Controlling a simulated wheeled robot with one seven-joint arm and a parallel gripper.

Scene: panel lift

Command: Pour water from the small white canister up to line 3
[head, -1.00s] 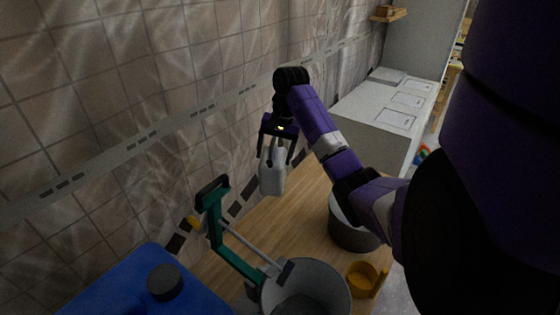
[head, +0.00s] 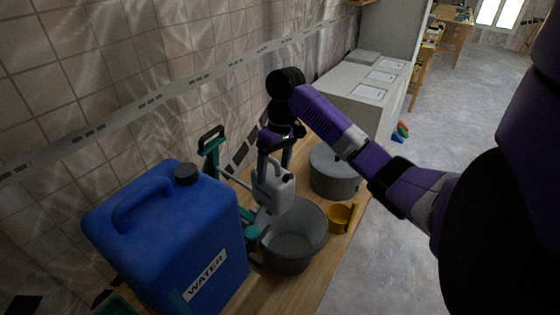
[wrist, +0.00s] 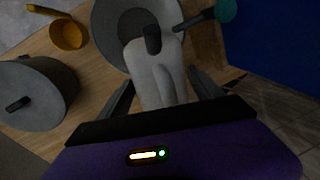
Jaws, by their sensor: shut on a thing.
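The small white canister (head: 274,189) is held by my gripper (head: 274,163), which is shut on it. No stream of water shows. I cannot make out line marks or a water level in the pot.
A big blue water canister (head: 180,240) stands left of the pot. A teal-handled device (head: 211,142) is behind it. A grey lidded pot (head: 335,172) and a yellow cup (head: 341,217) stand to the right.

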